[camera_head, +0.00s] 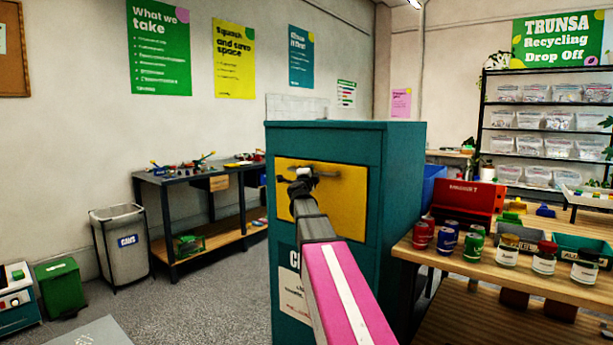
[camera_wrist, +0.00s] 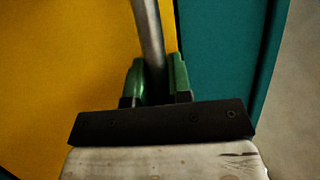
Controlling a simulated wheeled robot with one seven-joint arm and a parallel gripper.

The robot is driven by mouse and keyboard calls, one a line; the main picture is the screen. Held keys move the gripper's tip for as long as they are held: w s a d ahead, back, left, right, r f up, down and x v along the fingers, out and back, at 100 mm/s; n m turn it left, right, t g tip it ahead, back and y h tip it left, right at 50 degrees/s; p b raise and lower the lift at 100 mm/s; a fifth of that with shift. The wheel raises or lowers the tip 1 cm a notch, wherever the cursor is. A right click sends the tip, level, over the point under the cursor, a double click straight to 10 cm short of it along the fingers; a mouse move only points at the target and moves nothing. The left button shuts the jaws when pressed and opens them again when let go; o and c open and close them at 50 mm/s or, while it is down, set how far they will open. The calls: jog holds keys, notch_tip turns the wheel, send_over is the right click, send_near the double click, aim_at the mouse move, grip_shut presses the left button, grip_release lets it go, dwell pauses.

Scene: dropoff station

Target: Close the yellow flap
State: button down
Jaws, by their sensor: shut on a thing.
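The yellow flap (camera_head: 346,210) is on the front of a teal recycling bin (camera_head: 402,185). The flap looks flush with the bin front, but my arm hides part of it and I cannot tell whether it is fully shut. My gripper (camera_head: 300,180) is at the upper left part of the flap. In the wrist view, the green fingers of my gripper (camera_wrist: 158,80) are shut on a grey metal bar (camera_wrist: 149,40), which looks like the flap's handle. The yellow flap fills the left of the wrist view (camera_wrist: 65,65), and the teal bin (camera_wrist: 215,60) shows on the right.
A wooden table (camera_head: 530,280) with cans (camera_head: 447,240) and jars (camera_head: 545,258) stands close on the right. A grey cans bin (camera_head: 122,245) and a dark workbench (camera_head: 172,215) stand on the left. Grey floor (camera_head: 215,290) lies open at left front.

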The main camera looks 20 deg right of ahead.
jog(key=shift+w+d, duration=0.2)
jog(key=shift+d, duration=0.1)
jog(key=c, duration=1.1)
grip_release()
jog(key=shift+o, duration=0.2)
jog(key=v, duration=1)
jog(key=shift+s, duration=0.35)
jog(key=shift+a+f, duration=0.1)
jog(key=shift+a, duration=0.05)
